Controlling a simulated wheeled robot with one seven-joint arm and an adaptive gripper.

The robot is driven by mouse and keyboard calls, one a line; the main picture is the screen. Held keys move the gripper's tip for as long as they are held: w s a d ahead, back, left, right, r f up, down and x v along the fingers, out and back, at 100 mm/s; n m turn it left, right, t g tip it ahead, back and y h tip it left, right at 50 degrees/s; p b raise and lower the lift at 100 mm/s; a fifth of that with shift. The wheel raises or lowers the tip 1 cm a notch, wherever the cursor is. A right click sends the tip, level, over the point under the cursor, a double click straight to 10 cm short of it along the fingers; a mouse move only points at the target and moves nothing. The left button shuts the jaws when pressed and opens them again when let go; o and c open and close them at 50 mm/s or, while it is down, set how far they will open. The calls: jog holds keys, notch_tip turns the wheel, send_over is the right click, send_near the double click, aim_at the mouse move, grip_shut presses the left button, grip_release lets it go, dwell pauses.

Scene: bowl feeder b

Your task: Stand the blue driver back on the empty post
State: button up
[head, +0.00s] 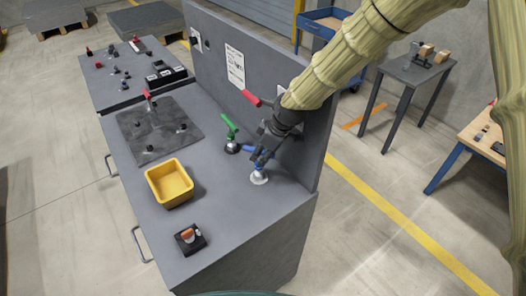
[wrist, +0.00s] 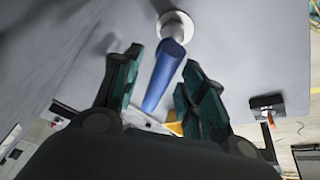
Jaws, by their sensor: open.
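The blue driver (wrist: 163,75) lies between the spread fingers of my gripper (wrist: 165,85) in the wrist view, with visible gaps on both sides. Its far end meets a round white base (wrist: 176,22). In the head view my gripper (head: 261,157) is at the right part of the bench, over the white post base (head: 259,178). Bits of the blue driver (head: 250,149) show around the fingers just above that base. The driver looks seated on this post, but the fingers hide much of the joint in the head view. My gripper is open.
A green driver (head: 229,127) stands on a dark base just left of my gripper. A red handle (head: 251,98) is by the upright back panel (head: 215,50). A yellow bin (head: 155,183) and a small black block (head: 190,238) stand on the bench nearer the front.

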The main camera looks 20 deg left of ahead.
jog(key=shift+r, duration=0.1)
jog(key=v, duration=0.7)
jog(key=shift+r, duration=0.3)
jog(key=shift+d+r, duration=0.15)
jog(key=shift+d+r, duration=0.1)
